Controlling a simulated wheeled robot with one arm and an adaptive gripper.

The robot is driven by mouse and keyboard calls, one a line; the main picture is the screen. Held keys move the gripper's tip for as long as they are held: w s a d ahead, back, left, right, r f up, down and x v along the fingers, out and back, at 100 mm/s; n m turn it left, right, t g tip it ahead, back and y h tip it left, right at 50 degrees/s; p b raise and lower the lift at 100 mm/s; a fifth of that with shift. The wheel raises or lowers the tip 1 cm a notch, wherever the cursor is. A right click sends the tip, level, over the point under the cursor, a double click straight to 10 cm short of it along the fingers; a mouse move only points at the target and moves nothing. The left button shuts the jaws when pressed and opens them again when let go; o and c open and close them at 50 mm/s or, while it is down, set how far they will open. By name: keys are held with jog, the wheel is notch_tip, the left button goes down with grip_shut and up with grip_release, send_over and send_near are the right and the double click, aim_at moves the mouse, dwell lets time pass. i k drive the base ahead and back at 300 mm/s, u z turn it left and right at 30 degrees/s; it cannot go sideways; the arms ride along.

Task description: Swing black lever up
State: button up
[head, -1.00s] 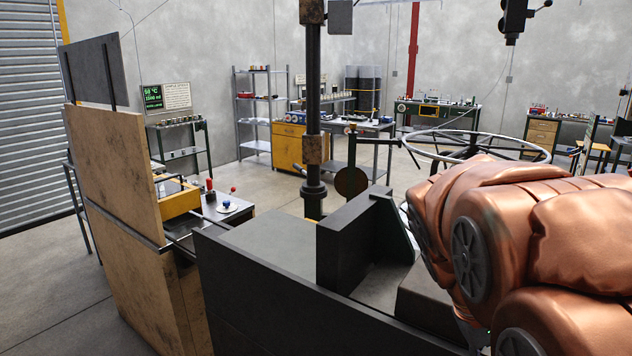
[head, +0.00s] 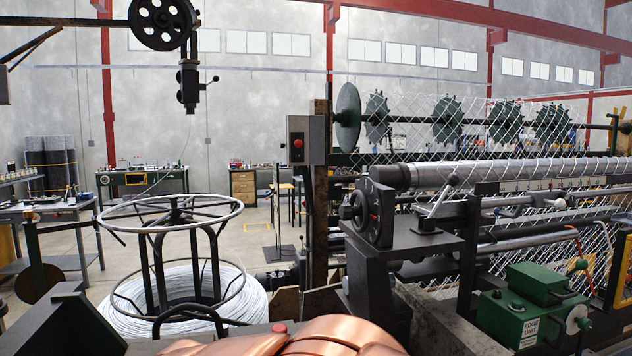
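On the weaving machine (head: 372,285), a lever (head: 438,201) with a pale shaft and a dark ball knob slants up to the right from a black plate. I cannot tell whether it is the black lever of the task. A black bent bar (head: 188,309) curves in front of the wire reel, and I cannot tell whether it is a lever. My copper-coloured arm shows at the bottom edge, in front of the machine and well below the ball-knob lever. My gripper is not in view.
A wire reel (head: 241,303) with a pale rim stands at the left. A grey control box with a red button (head: 297,143) sits on a post. A green edge unit (head: 528,307) is at the lower right. Open floor shows behind the reel.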

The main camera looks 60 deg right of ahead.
aim_at(453, 179)
jog(key=u, duration=1.35)
jog(key=k, duration=2.2)
jog(key=z, duration=2.45)
